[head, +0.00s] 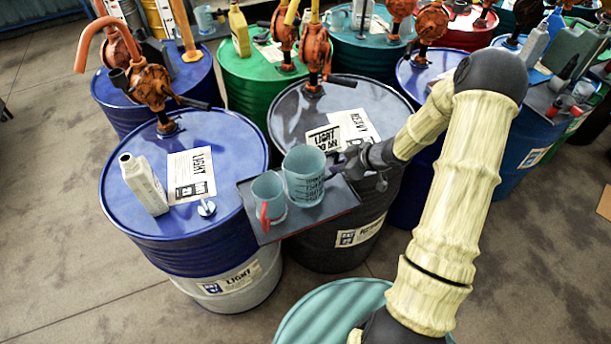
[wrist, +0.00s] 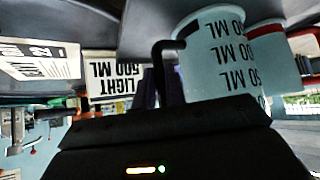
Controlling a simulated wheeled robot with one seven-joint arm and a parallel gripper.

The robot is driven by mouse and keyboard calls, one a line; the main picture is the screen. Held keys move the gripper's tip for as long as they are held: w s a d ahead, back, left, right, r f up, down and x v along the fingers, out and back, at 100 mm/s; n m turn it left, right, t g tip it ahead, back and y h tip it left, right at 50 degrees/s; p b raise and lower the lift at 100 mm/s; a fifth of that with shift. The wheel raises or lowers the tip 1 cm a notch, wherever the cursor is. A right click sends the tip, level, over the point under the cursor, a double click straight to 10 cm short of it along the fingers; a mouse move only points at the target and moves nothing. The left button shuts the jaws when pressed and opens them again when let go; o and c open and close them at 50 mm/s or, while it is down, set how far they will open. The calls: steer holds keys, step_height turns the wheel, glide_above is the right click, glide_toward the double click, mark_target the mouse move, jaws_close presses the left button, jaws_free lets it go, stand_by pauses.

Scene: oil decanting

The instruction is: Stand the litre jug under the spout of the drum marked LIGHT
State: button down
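The larger clear blue jug (head: 304,178), apparently the litre jug, stands upright on a dark tray (head: 343,207) between two drums. Beside it on the left is a smaller jug (head: 268,196) with a red handle. The blue drum marked LIGHT (head: 228,235) is left of the tray, with an orange pump (head: 150,82) on top. My gripper (head: 349,166) is just right of the larger jug. In the wrist view, a marked jug (wrist: 212,62) with a dark handle fills the upper right. My purple fingers (wrist: 160,86) are at that handle; their closure is unclear.
A black drum marked HEAVY (head: 285,115) stands behind the tray. A pale bottle (head: 143,185) and a label sheet (head: 191,175) are on the LIGHT drum. More drums with pumps crowd the back. Bare floor lies front left.

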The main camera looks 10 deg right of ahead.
step_height(320, 180, up, 18)
steer(key=p, duration=0.3)
stand_by(0.4)
stand_by(0.7)
